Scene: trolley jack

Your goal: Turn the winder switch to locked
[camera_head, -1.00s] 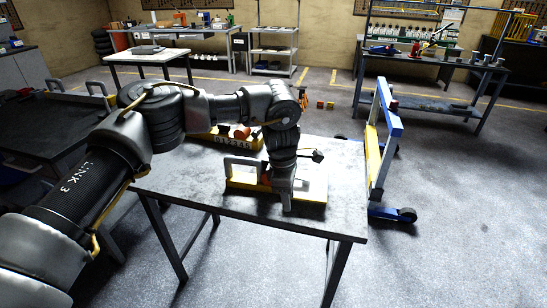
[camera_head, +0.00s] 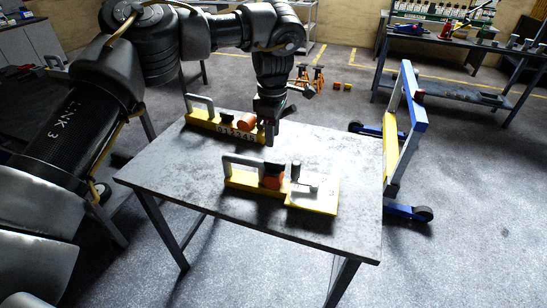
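Two yellow units stand on a grey metal table (camera_head: 165,178). The front unit (camera_head: 318,201) has a grey handle, a red-orange round part (camera_head: 271,179) and a short dark upright post (camera_head: 295,170) over a pale plate. The rear unit (camera_head: 210,125) carries a row of digits, a grey handle and an orange round part (camera_head: 246,122). I cannot tell which part is the winder switch. My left gripper (camera_head: 270,137) points down at the rear unit's right end, partly hiding it. Its fingers look close together, but their gap and any contact are unclear. My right gripper is out of view.
A blue and yellow wheeled frame (camera_head: 406,112) stands close to the table's right side. Orange stands (camera_head: 318,77) are on the floor behind. A workbench (camera_head: 460,88) is at the back right. The table's front left is bare.

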